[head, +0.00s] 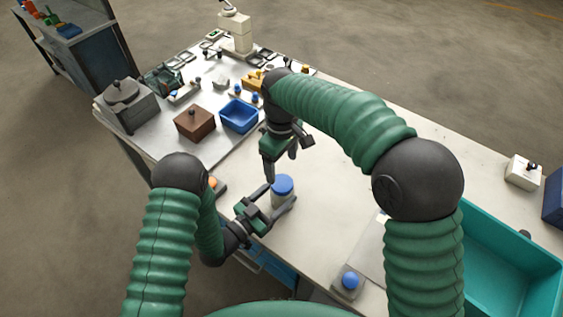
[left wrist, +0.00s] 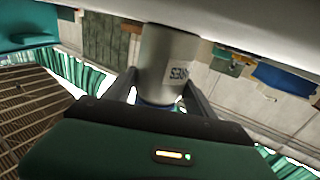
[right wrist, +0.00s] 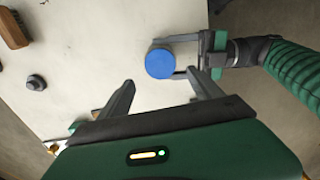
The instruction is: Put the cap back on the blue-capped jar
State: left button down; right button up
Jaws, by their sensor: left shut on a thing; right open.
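The jar (head: 283,200) is a grey cylinder standing upright near the table's left edge. Its blue cap (head: 283,184) sits on top; whether it is screwed tight I cannot tell. My left gripper (head: 277,202) is shut around the jar's body from the lower left. In the left wrist view the jar (left wrist: 165,60) shows inverted between the fingers, with dark lettering on a label. My right gripper (head: 280,165) is open and empty, pointing down just above and behind the cap. In the right wrist view the cap (right wrist: 159,63) lies beyond the open fingertips (right wrist: 160,82), not between them.
A blue bin (head: 239,117), a brown box (head: 194,123) and a grey machine (head: 128,101) stand toward the back left. A teal tray (head: 505,262) is at the right, with a blue button (head: 349,281) nearer me. The table right of the jar is mostly clear.

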aim_at(282, 182)
notch_tip(282, 182, down, 8)
jog(key=shift+r, duration=0.1)
dwell(0.4)
jog(key=c, duration=1.5)
jog(key=o, duration=1.7)
jog(key=shift+c, duration=0.2)
jog(key=shift+r, duration=0.15)
notch_tip(282, 182, up, 12)
jog(key=shift+f, duration=0.2)
pick_arm(q)
jog(key=shift+c, duration=1.1)
grip_release()
